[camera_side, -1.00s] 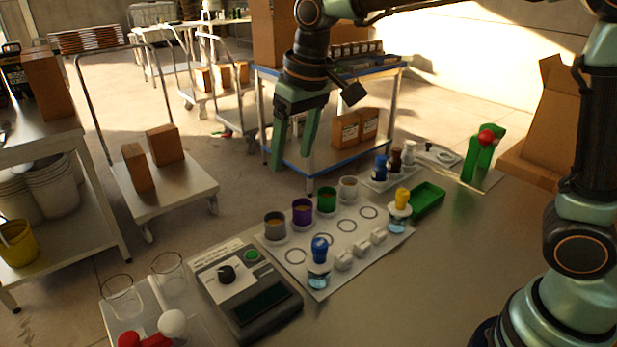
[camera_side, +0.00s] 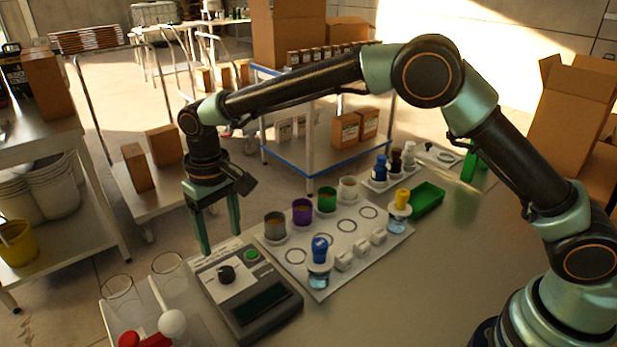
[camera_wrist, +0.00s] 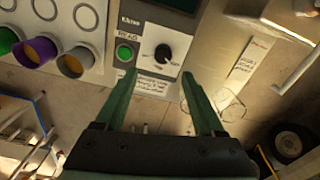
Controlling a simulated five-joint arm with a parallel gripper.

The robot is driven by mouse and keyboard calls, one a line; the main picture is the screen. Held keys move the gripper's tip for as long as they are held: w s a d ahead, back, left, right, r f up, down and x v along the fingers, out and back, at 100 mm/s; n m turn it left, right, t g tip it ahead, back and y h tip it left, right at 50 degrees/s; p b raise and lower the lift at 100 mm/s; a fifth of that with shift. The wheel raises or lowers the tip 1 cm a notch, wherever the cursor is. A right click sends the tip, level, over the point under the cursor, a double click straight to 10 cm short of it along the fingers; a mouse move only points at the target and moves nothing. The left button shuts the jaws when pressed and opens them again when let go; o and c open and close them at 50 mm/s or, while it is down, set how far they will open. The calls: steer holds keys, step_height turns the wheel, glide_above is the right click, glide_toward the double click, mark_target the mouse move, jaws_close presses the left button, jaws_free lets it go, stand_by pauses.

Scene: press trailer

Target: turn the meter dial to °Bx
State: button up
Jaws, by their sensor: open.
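The meter (camera_side: 246,290) is a grey box on the near bench, with a dark display, a green button (camera_side: 252,255) and a black dial (camera_side: 226,274). In the wrist view the dial (camera_wrist: 163,53) has a white pointer mark, and the green button (camera_wrist: 124,52) is beside it. The lettering around the dial is too small to read. My gripper (camera_side: 222,242) is open and empty, fingers pointing down, above and behind the meter's far edge. In the wrist view the dial lies beyond and between the two fingertips (camera_wrist: 158,74), apart from both.
A white mat (camera_side: 330,272) with several cups and blue- and yellow-capped bottles lies right of the meter. Clear glass beakers (camera_side: 168,268) and a tray with red and white items (camera_side: 152,325) stand left.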

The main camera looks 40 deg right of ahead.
mark_target(227, 270)
steer(key=f, duration=0.8)
steer(key=shift+a+f, duration=0.1)
steer(key=shift+a, duration=0.1)
jaws_close()
